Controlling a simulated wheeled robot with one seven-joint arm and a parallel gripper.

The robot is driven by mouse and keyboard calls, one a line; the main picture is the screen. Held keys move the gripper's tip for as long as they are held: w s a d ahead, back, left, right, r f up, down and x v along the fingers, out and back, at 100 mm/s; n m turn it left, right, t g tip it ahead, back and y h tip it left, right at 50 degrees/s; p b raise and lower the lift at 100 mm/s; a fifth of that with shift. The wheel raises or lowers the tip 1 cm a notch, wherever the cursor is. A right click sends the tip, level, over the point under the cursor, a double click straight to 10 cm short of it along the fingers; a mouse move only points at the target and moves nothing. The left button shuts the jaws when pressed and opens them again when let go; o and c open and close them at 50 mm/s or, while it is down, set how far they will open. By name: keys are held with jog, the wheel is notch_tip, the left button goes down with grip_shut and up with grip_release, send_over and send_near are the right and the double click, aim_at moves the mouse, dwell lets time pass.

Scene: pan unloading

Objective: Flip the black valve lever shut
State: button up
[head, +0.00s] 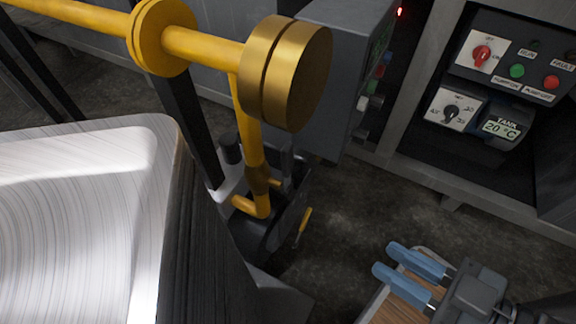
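I cannot pick out the black valve lever for certain in the head view. A yellow pipe (247,125) runs down from a flanged horizontal pipe to dark fittings (270,228) near the floor, where small dark parts are hard to tell apart. My gripper (386,260) is at the lower right, its two blue fingers pointing up and left. The fingers are apart with nothing visible between them. They are well to the right of the yellow pipe and in front of a wooden-topped surface (386,309).
A large shiny metal pan (85,141) fills the lower left. A brass-faced pipe end (297,77) juts out at top centre. A grey control box (338,75) and a panel (520,65) with buttons and dials stand to the right. A yellow-handled tool (305,222) is near the fittings.

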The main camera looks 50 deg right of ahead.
jog(key=w+a+r+g+p, duration=0.1)
jog(key=a+p, duration=0.1)
jog(key=p, duration=0.2)
jog(key=w+a+r+n+g+y+p, duration=0.1)
jog(key=a+p, duration=0.2)
jog(key=p, duration=0.1)
jog(key=w+a+r+g+p, duration=0.1)
jog(key=a+g+p, duration=0.1)
jog(key=p, duration=0.2)
jog(key=shift+a, duration=0.4)
grip_shut()
jog(key=w+a+r+g+h+p, duration=0.2)
jog(key=a+r+p, duration=0.1)
jog(key=r+p, duration=0.7)
jog(key=w+a+r+g+h+p, duration=0.2)
jog(key=r+p, duration=0.7)
jog(key=p, duration=0.5)
jog(key=shift+w+a+r+n+g+h, duration=0.15)
jog(key=shift+a+r+n+g+h, duration=0.3)
jog(key=shift+h, duration=0.25)
jog(key=shift+f, duration=0.1)
